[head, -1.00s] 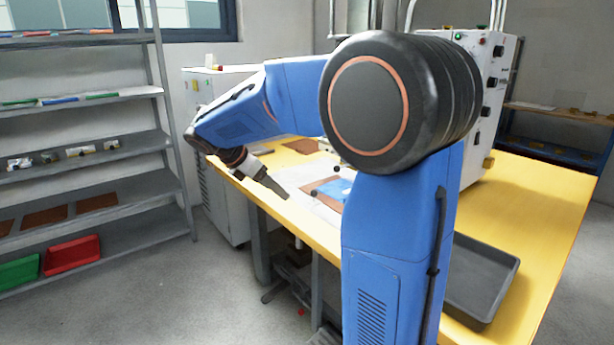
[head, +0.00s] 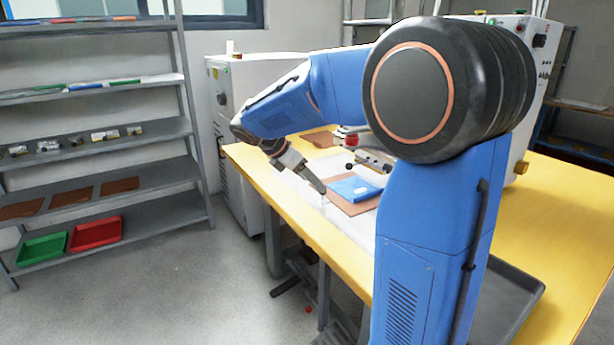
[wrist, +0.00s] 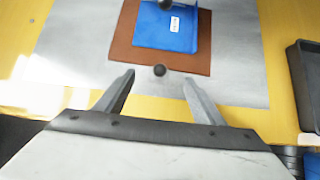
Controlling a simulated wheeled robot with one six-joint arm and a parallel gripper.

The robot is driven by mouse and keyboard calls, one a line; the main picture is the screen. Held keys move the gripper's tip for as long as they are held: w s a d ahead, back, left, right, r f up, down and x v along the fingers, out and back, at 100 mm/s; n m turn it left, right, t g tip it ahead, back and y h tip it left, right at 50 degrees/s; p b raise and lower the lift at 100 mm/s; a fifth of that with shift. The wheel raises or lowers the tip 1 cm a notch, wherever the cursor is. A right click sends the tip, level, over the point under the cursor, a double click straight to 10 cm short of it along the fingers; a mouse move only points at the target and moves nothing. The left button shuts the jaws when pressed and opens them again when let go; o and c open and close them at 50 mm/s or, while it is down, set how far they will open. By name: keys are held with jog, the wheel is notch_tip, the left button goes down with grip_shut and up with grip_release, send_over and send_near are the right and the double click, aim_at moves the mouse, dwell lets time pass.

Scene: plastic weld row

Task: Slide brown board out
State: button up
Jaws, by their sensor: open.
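A brown board (wrist: 122,50) lies flat on a grey sheet (wrist: 75,45) on the yellow table, with a blue piece (wrist: 160,35) bearing a small white label on top of it. The brown board (head: 362,206) and blue piece (head: 352,188) also show in the head view, partly behind my arm. My gripper (wrist: 158,82) is open and empty, with its fingers apart on the table-edge side of the board. A dark round knob (wrist: 160,71) appears between the fingertips at the board's near edge. In the head view my gripper (head: 322,190) is close to the board's left side.
A dark grey tray (wrist: 306,85) stands right of the sheet. Another brown board (head: 320,138) lies farther back on the yellow table (head: 560,215). A shelf at left holds brown boards (head: 70,197), a green bin (head: 42,248) and a red bin (head: 95,232).

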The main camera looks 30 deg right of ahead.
aim_at(321, 199)
jog(key=shift+x, duration=3.8)
jog(key=c, duration=1.2)
jog(key=shift+a, duration=0.2)
jog(key=shift+a, duration=1.1)
